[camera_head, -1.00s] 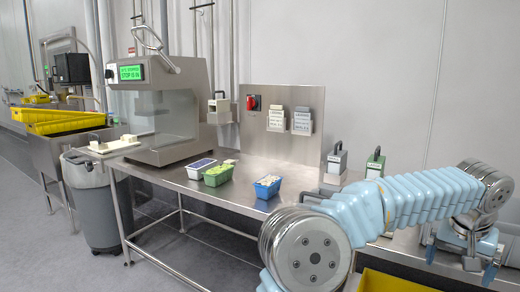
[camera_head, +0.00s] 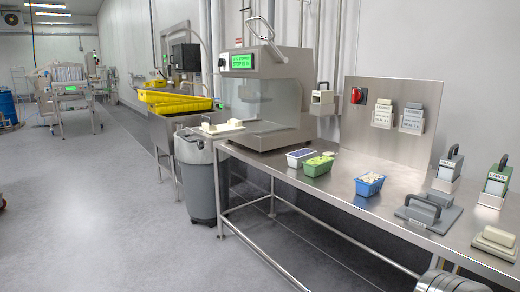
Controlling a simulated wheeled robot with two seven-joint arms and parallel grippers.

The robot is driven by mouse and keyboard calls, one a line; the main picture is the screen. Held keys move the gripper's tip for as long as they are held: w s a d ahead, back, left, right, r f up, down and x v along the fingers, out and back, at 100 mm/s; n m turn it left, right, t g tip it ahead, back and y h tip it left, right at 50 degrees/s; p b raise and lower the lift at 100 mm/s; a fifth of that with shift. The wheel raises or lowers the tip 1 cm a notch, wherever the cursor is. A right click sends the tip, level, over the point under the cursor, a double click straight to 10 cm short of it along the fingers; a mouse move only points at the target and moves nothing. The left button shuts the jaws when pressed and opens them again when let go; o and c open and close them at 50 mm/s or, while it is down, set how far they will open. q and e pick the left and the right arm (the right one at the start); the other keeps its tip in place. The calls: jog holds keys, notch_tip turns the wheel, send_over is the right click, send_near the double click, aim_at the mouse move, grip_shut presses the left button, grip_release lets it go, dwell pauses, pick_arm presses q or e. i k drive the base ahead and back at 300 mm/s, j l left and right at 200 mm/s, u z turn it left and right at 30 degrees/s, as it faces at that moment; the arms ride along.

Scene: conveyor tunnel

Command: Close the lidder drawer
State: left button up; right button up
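The lidder (camera_head: 262,95) is a grey metal machine with a clear front panel and a green lit display, standing on the left end of the steel table. Its drawer (camera_head: 222,127), a cream-white tray with a dark handle and pale blocks on it, sticks out from the machine's left side, over the grey bin. The drawer is open. Neither of my grippers shows in the view now; only a metal joint of my arm shows at the bottom right edge.
The steel table (camera_head: 335,190) carries white, green and blue tubs (camera_head: 369,184) and several handled tools at the right. A grey bin (camera_head: 197,180) stands below the drawer. Yellow crates (camera_head: 174,102) rest on a steel sink behind.

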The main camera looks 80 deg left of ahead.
aim_at(193, 135)
jog(key=u, duration=2.55)
